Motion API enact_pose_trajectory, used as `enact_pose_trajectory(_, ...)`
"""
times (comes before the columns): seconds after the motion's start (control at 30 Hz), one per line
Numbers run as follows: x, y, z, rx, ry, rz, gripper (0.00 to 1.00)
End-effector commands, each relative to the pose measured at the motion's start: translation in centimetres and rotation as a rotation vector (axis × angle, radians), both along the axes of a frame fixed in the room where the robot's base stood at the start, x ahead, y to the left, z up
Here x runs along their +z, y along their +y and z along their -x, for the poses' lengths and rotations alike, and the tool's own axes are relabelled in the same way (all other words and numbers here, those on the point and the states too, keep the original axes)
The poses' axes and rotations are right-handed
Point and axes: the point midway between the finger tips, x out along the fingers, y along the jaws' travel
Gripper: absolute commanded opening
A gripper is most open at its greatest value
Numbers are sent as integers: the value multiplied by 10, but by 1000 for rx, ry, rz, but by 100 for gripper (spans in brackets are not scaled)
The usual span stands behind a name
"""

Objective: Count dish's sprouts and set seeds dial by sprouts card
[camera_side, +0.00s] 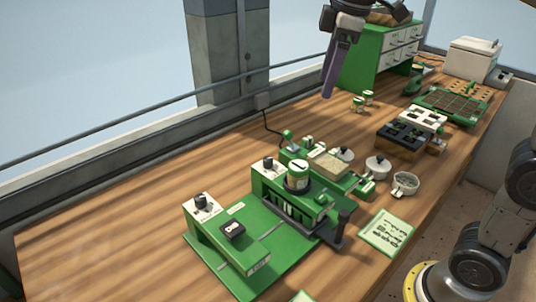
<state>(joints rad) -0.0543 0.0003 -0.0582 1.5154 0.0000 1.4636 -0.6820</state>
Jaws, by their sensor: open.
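A small round white dish (405,183) stands at the right of the green machine; its contents are too small to count. A pale green card (386,234) with dark marks lies in front of it; its text is unreadable here. One black dial (200,201) sits on the left green housing, and another black dial (268,164) sits on the housing behind; I cannot tell which is the seeds dial. My gripper (330,90) hangs high at top centre, open and empty, far from dish and dials. One finger mostly hides the other.
A green seeder machine (228,262) fills the bench's front middle, with a dark handle (342,228) at its right. Black and white trays (402,137) and a green drawer cabinet (372,62) stand farther back. Bare wood lies left.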

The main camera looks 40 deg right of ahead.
Motion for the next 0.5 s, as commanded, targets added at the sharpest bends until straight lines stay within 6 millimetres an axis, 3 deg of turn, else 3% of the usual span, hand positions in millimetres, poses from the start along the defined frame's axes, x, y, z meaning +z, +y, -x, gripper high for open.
enact_pose_trajectory(0.1, -12, 8, -45, 57, 58, 12, 63)
enact_pose_trajectory(0.3, -48, 21, -104, 101, 135, 20, 63)
enact_pose_trajectory(0.5, -87, 29, -128, 112, 202, 24, 63)
